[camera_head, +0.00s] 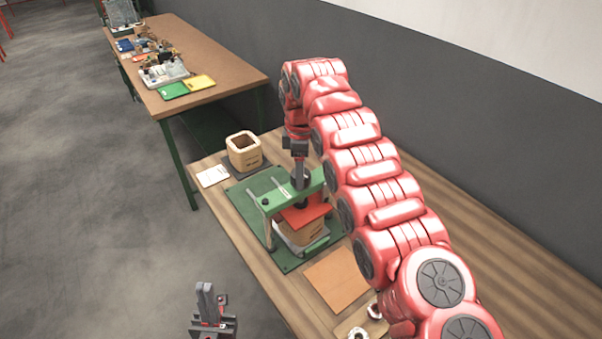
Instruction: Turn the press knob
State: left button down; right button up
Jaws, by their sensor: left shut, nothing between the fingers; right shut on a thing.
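The press has a green frame (273,206) on a green base plate (291,264) on the wooden table. A red pressing plate (306,213) sits under its crossbar, over a wooden coil block (303,233). My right gripper (299,172) points down onto the top of the press and is shut on the dark press knob (301,183), which its fingers partly hide. My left gripper (205,296) is shut and empty at the bottom, over the floor and apart from the table.
A hollow wooden box (243,150) stands on a dark pad behind the press, beside a white card (212,176). A brown square mat (336,279) lies in front of the press. Another table (221,72) with trays and tools stands at the back left.

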jog(key=m, duration=0.5)
jog(key=shift+r+m+b, duration=0.1)
jog(key=shift+m+b, duration=0.2)
jog(key=shift+b, duration=0.05)
jog(key=m, duration=0.5)
jog(key=shift+w, duration=0.1)
jog(key=m, duration=0.5)
jog(key=shift+m, duration=0.4)
jog(key=m, duration=0.5)
jog(key=shift+r, duration=0.1)
jog(key=m, duration=0.6)
jog(key=shift+p, duration=0.4)
jog(key=m, duration=0.5)
jog(key=shift+p, duration=0.4)
jog(key=m+p, duration=0.1)
jog(key=m, duration=0.4)
jog(key=shift+m, duration=2.5)
